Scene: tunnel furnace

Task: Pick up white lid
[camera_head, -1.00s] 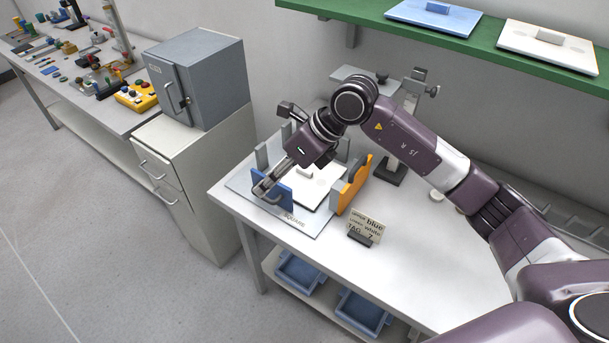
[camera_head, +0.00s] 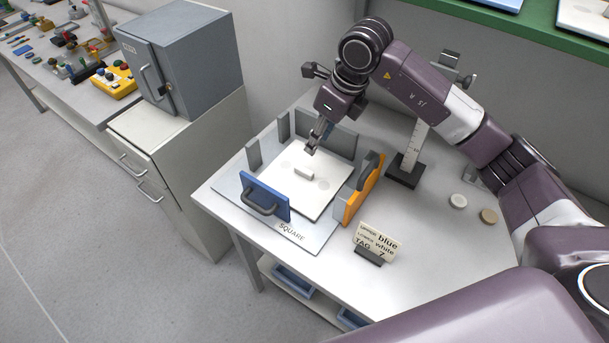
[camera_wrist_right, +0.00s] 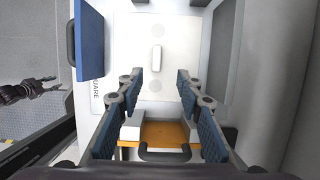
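A white square lid (camera_head: 289,194) with a small raised handle lies flat in the fixture marked SQUARE (camera_head: 229,188). The lid and its handle also show in the right wrist view (camera_wrist_right: 157,95). My right gripper (camera_head: 311,147) is above the back part of the lid, just behind the handle in the head view. Its fingers (camera_wrist_right: 160,82) are apart with nothing between them. Another white lid (camera_head: 585,20) shows partly on the green shelf. A dark part that looks like my left gripper (camera_wrist_right: 32,90) shows at the left of the wrist view, too small to read.
A blue panel with a handle (camera_head: 262,197) stands at the fixture's front left, and an orange one (camera_head: 362,192) at its right. A height gauge (camera_head: 407,165) stands behind on the table. A tag sign (camera_head: 376,240) stands in front. Grey posts border the fixture's back.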

